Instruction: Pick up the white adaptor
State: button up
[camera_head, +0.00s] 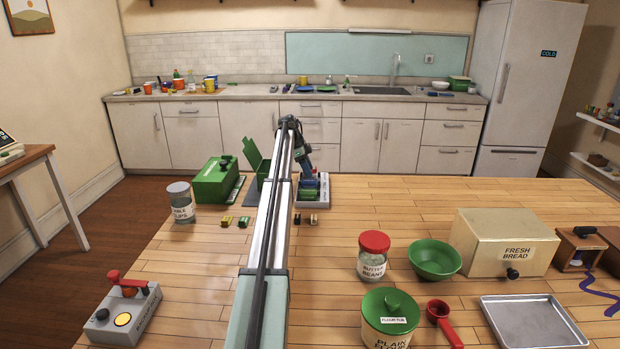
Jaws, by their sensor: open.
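I cannot make out a white adaptor for sure in the head view. My arm reaches away over the wooden table and bends down at its far end. My gripper (308,174) is open, small and partly hidden there, at a light grey tray (326,202) holding blue and green pieces (309,190). I cannot tell whether the gripper touches any of them. Small yellow-green pieces (244,221) and dark-and-tan pieces (312,218) lie on the table in front of the tray.
A green box (214,182) and a labelled jar (181,202) stand left of my arm. A red-handled device (124,312) is front left. Right are a red-lidded jar (373,262), green bowl (435,262), bread box (500,240) and metal tray (530,318). The table's back right is clear.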

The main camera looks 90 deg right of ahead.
jog(key=shift+x, duration=1.25)
jog(key=shift+s, duration=0.1)
jog(key=c, duration=0.8)
jog(key=shift+r, duration=0.1)
